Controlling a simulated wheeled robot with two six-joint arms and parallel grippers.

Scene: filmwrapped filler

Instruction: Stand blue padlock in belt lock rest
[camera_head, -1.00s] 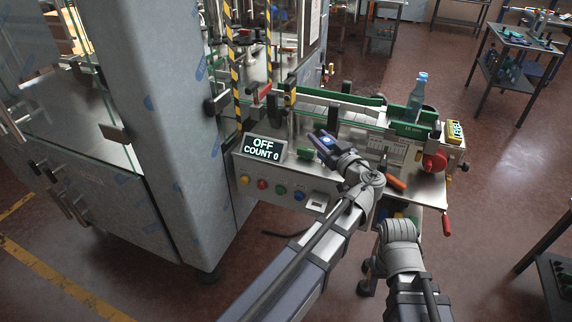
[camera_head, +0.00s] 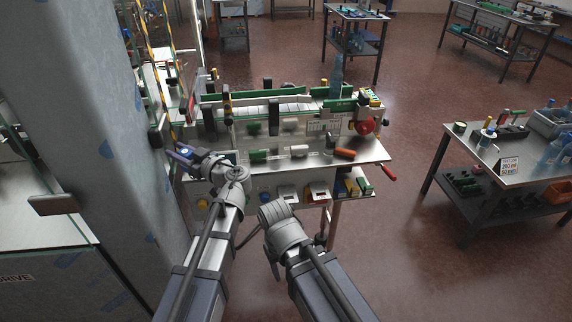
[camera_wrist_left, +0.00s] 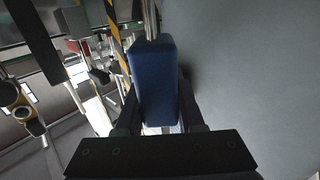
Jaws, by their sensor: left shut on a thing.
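The blue padlock is in my left gripper (camera_head: 184,152). In the left wrist view its blue body (camera_wrist_left: 154,80) fills the middle, with the steel shackle (camera_wrist_left: 151,18) pointing to the top of the picture. My left gripper is shut on the body, above the left end of the conveyor bench and close to the grey machine column. The padlock is clear of the bench as far as I can see. I cannot make out the belt lock rest for certain. My right arm shows low in the middle of the head view, but its fingertips do not show.
The conveyor bench (camera_head: 372,152) carries an orange-handled tool (camera_head: 345,153), a green item (camera_head: 258,155) and a blue bottle (camera_head: 336,76). The grey column (camera_head: 100,120) stands close on the left. A side table (camera_head: 466,150) stands at right, with open floor (camera_head: 420,235) before it.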

